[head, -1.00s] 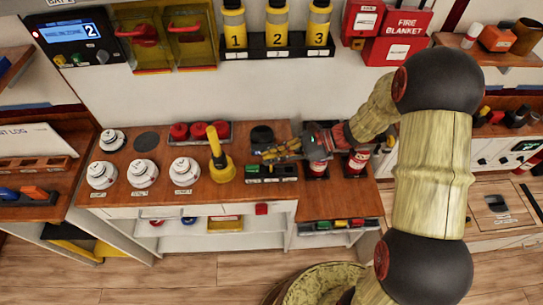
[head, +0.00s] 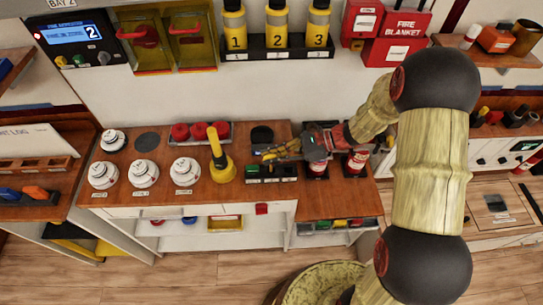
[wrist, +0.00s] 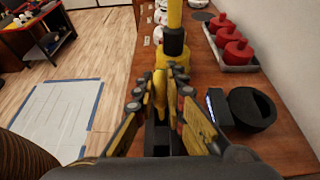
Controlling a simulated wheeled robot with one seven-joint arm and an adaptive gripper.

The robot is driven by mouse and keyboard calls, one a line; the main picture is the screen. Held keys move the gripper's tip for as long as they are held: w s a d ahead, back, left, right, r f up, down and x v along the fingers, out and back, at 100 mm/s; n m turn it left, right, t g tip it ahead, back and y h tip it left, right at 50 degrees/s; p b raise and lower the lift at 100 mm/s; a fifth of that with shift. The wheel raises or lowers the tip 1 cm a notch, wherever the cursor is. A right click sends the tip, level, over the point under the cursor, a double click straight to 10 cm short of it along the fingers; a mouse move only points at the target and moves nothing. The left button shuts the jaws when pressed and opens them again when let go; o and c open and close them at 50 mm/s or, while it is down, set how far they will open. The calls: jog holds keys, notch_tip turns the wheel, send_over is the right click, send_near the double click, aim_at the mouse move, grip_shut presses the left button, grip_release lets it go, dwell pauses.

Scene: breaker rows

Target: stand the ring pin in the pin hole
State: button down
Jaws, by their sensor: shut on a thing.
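My gripper (head: 267,156) is low over the wooden counter, beside a black round piece and above a small black block. In the wrist view its yellow-and-black fingers (wrist: 172,76) are close together. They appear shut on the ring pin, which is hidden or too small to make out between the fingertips. I cannot pick out the pin hole in either view. A yellow upright piece with a black collar (head: 221,160) stands left of the gripper, apart from it in the head view; it also shows beyond the fingertips in the wrist view (wrist: 174,42).
The black round piece (head: 262,135) and the black block with green marks (head: 271,173) are close to the fingers. Red knobs sit in a tray (head: 229,136) behind. White round units (head: 144,174) stand left. The counter's front (head: 205,198) is clear.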

jog(key=shift+f+b, duration=0.6)
jog(key=shift+f, duration=0.85)
jog(key=c, duration=1.8)
grip_release()
jog(key=shift+c, duration=0.2)
jog(key=shift+o, duration=0.4)
jog(key=v, duration=1.2)
